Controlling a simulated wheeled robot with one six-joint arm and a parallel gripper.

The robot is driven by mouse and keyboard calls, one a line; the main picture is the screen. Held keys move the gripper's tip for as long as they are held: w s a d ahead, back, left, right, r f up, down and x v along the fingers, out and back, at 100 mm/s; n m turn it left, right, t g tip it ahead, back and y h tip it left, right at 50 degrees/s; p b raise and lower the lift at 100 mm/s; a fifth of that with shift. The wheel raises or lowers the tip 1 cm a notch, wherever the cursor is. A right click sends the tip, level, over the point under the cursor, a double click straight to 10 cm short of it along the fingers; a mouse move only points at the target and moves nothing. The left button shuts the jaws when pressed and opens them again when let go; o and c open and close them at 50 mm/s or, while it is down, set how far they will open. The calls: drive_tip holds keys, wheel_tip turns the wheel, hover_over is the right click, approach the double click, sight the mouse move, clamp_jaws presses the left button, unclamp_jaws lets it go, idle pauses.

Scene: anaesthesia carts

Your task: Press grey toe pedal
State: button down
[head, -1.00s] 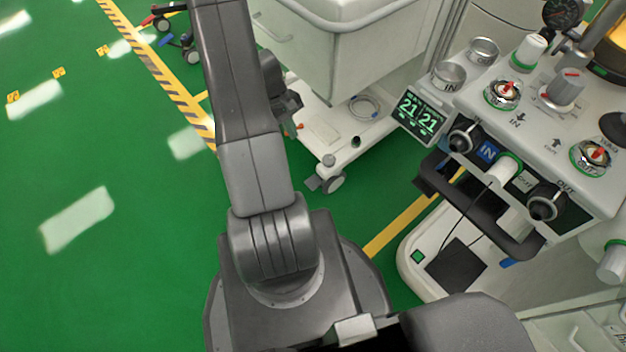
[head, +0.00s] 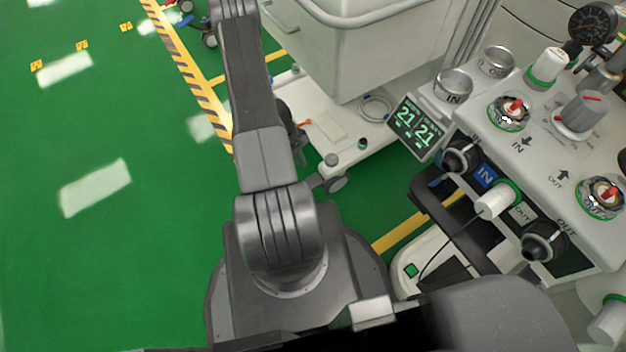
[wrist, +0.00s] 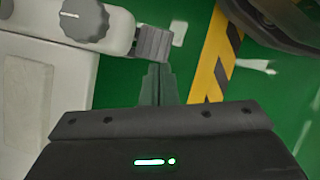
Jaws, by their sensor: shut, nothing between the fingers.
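A grey ribbed toe pedal (wrist: 153,43) sticks out from the edge of a white cart base at the top of the wrist view. In the head view the pedal (head: 315,181) is small, beside the caster at the cart's near corner. My gripper (wrist: 158,70) is shut and empty, its fingertips at the pedal's lower edge in the wrist picture. I cannot tell whether they touch it.
A dark grey round knob (wrist: 84,18) sits beside the pedal. A white cart (head: 365,60) stands ahead, an anaesthesia machine (head: 545,150) with dials at right. Yellow-black floor tape (head: 190,75) runs on the left. Green floor there is clear.

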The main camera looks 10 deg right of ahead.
sight(310, 180)
idle(0.3)
drive_tip(key=shift+b+x, duration=0.95)
drive_tip(key=shift+x, duration=2.55)
drive_tip(key=shift+f, duration=0.1)
wheel_tip(310, 180, down, 2)
drive_tip(key=shift+f+b, duration=0.1)
drive_tip(key=shift+b, duration=1.05)
drive_tip(key=shift+r, duration=0.3)
drive_tip(key=shift+w+a+r+b, duration=0.2)
drive_tip(key=shift+w+a+r, duration=0.05)
drive_tip(key=shift+w+a, duration=0.25)
drive_tip(key=shift+w+a+r+b, duration=0.15)
drive_tip(key=shift+w+a+r, duration=0.1)
drive_tip(key=shift+w+a, duration=0.3)
drive_tip(key=shift+w+d, duration=0.1)
